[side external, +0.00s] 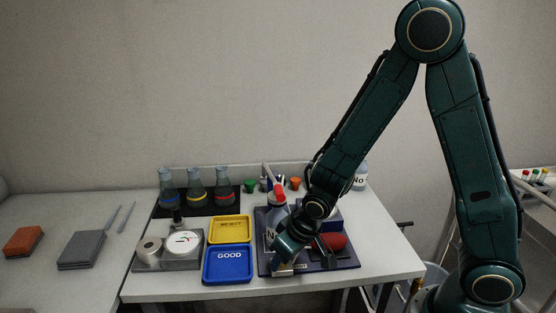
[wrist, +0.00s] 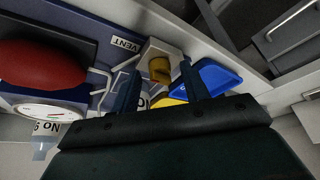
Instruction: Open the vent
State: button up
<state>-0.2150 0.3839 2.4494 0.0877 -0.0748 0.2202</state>
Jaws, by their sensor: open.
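In the wrist view a yellow-brown knob (wrist: 159,69) sits on a pale block (wrist: 157,50), beside a white label reading VENT (wrist: 126,44). My gripper (wrist: 161,82) is open, with one finger on each side of the knob in this view. I cannot tell whether either finger touches it. In the side view my gripper (side external: 284,265) is low over the front left of a dark blue base (side external: 345,262), and my wrist largely hides the vent there.
A red rounded part (wrist: 40,62) and a round dial (wrist: 50,112) are near the vent. A blue GOOD tray (side external: 228,266) and a yellow tray (side external: 230,229) stand left of the base. Flasks (side external: 197,190) are at the back. The table's front edge is close.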

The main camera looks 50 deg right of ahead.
jog(key=v, duration=1.3)
jog(key=shift+s+r, duration=0.2)
jog(key=shift+r, duration=0.05)
jog(key=shift+r, duration=0.1)
dwell(0.5)
jog(key=s+d+r, duration=0.2)
jog(key=s+r, duration=0.3)
jog(key=s, duration=0.1)
jog(key=s+d+r+t, duration=0.1)
jog(key=s+d+r, duration=0.2)
jog(key=s+r, duration=0.2)
jog(key=shift+s+d, duration=0.25)
jog(key=shift+s, duration=0.65)
